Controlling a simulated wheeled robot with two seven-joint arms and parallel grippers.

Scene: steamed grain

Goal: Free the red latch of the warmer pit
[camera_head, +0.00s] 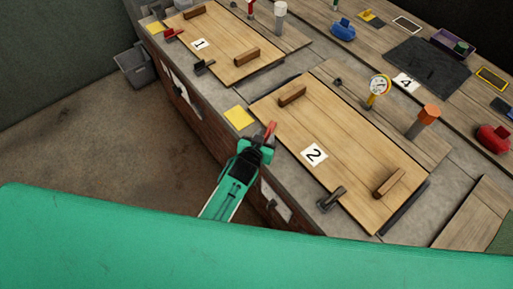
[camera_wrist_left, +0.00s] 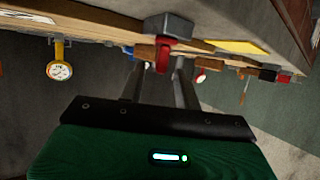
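The red latch (camera_head: 270,130) is at the near left edge of the wooden lid marked 2 (camera_head: 345,165). My left gripper (camera_head: 263,141) is at this latch, in front of the counter edge. In the left wrist view the red latch (camera_wrist_left: 163,58) hangs from a grey block, between the two fingers of my left gripper (camera_wrist_left: 163,72). The fingers stand apart, one on each side of it; I cannot tell whether they touch it. A black latch (camera_head: 331,198) is at the near right edge of lid 2. My right gripper is not in view.
Lid 1 (camera_head: 225,45) has another red latch (camera_head: 172,33) and a black latch (camera_head: 204,66). A yellow pad (camera_head: 239,117) lies just left of my gripper. A dial gauge (camera_head: 379,86) and an orange-topped post (camera_head: 426,118) stand behind lid 2.

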